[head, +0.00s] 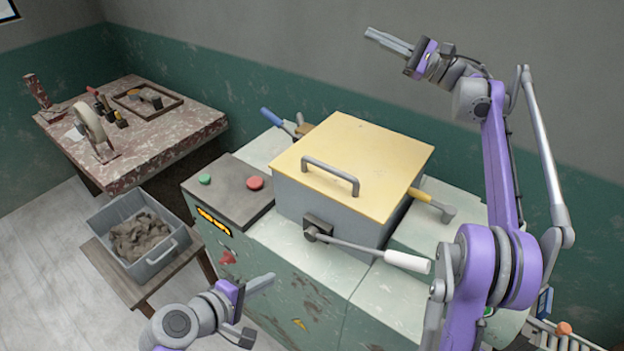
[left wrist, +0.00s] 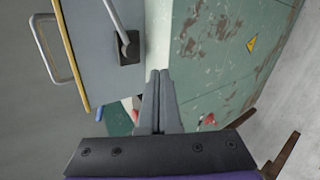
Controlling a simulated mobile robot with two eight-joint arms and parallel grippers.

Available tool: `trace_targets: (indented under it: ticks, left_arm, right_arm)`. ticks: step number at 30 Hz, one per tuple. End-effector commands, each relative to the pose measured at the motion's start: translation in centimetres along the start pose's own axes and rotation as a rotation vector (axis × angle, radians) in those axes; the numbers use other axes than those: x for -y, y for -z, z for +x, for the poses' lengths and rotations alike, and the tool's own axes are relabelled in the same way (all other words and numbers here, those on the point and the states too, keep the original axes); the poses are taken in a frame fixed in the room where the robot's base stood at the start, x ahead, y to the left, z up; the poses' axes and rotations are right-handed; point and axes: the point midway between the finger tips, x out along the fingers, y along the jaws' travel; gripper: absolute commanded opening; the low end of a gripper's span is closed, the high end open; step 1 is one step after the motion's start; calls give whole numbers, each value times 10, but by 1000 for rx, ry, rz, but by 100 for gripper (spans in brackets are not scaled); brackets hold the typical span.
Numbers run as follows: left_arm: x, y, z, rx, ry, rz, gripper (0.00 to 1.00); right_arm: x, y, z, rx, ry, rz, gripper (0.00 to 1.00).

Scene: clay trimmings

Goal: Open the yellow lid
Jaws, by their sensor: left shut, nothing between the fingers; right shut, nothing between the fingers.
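The yellow lid (head: 385,165) lies flat and closed on a grey box (head: 290,205) on the green machine. A grey bar handle (head: 330,172) stands on the lid's near-left side. In the left wrist view the lid shows as a thin yellow edge (left wrist: 70,50) with the handle (left wrist: 42,45) beyond it. My left gripper (head: 268,281) is shut and empty, low in front of the machine, apart from the lid. Its fingers also show shut in the left wrist view (left wrist: 158,80). My right gripper (head: 388,41) is shut and empty, raised above and behind the lid.
A lever with a white grip (head: 408,261) sticks out from the box's front. A panel (head: 232,190) with green and red buttons is left of it. A grey bin of clay (head: 112,208) stands on a stool. A workbench (head: 165,130) with tools is at the back left.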

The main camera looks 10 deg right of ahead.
Motion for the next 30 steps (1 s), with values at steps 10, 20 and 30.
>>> trace_targets:
  ticks: [10,20,30]
  left_arm:
    - [-98,-6,36,325,-392,-816,0]
    - [-136,10,40,586,-547,-1300,0]
    - [-163,8,66,620,-559,-1353,0]
  right_arm:
    - [0,0,0,0,0,0,0]
    - [0,0,0,0,0,0,0]
    - [0,0,0,0,0,0,0]
